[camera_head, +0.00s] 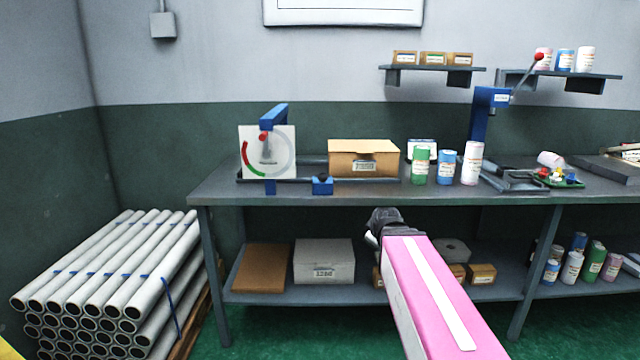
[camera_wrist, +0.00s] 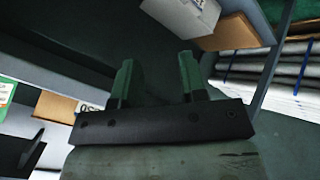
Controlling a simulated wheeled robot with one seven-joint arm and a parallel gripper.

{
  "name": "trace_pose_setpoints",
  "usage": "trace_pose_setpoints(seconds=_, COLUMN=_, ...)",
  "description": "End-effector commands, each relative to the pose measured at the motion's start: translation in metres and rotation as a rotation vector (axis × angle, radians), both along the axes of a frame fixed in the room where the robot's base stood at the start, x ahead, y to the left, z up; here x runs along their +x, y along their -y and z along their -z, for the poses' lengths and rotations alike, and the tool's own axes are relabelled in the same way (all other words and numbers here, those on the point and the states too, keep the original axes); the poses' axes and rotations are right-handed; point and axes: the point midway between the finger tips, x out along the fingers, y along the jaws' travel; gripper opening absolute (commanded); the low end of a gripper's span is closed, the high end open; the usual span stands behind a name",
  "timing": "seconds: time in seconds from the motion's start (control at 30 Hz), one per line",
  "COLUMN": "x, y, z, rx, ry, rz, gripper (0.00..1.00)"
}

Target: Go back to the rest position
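My gripper (camera_head: 383,222) shows as a dark shape at the end of my pink arm, in front of the workbench's (camera_head: 300,193) front edge. Its fingers cannot be made out there. In the wrist view my gripper (camera_wrist: 158,80) has two dark green fingers standing well apart, with nothing between them. It is open and empty. The dark space beyond the fingers looks clear.
A lever tester with a dial (camera_head: 266,152), a cardboard box (camera_head: 363,158) and several cans stand on the bench. A white box (camera_head: 323,262) and brown box (camera_head: 262,268) are on the lower shelf. Stacked pipes (camera_head: 110,270) lie left. Green floor shows in front.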

Motion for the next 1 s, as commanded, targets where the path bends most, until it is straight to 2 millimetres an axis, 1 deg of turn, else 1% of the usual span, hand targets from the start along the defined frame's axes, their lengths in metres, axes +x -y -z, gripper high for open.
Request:
trace_pose_setpoints(seconds=0.03, x=-0.01, y=0.0, z=0.023, rx=0.042, ry=-0.064, rz=0.051, gripper=0.39)
trace_pose_setpoints(seconds=0.1, x=-0.025, y=0.0, z=0.05, rx=0.101, ry=-0.151, rz=0.135, gripper=0.39)
trace_pose_setpoints(seconds=0.17, x=-0.039, y=0.0, z=0.073, rx=0.147, ry=-0.224, rz=0.211, gripper=0.39)
trace_pose_setpoints(seconds=0.2, x=-0.048, y=0.0, z=0.088, rx=0.174, ry=-0.273, rz=0.264, gripper=0.39)
trace_pose_setpoints(seconds=0.3, x=-0.074, y=0.0, z=0.122, rx=0.23, ry=-0.394, rz=0.404, gripper=0.39)
trace_pose_setpoints(seconds=0.4, x=-0.099, y=0.0, z=0.151, rx=0.269, ry=-0.5, rz=0.54, gripper=0.39)
trace_pose_setpoints(seconds=0.5, x=-0.121, y=0.0, z=0.173, rx=0.29, ry=-0.582, rz=0.658, gripper=0.39)
trace_pose_setpoints(seconds=0.6, x=-0.136, y=0.0, z=0.186, rx=0.3, ry=-0.636, rz=0.741, gripper=0.39)
trace_pose_setpoints(seconds=0.7, x=-0.144, y=0.0, z=0.193, rx=0.304, ry=-0.663, rz=0.788, gripper=0.39)
trace_pose_setpoints(seconds=1.0, x=-0.146, y=0.0, z=0.195, rx=0.305, ry=-0.671, rz=0.805, gripper=0.39)
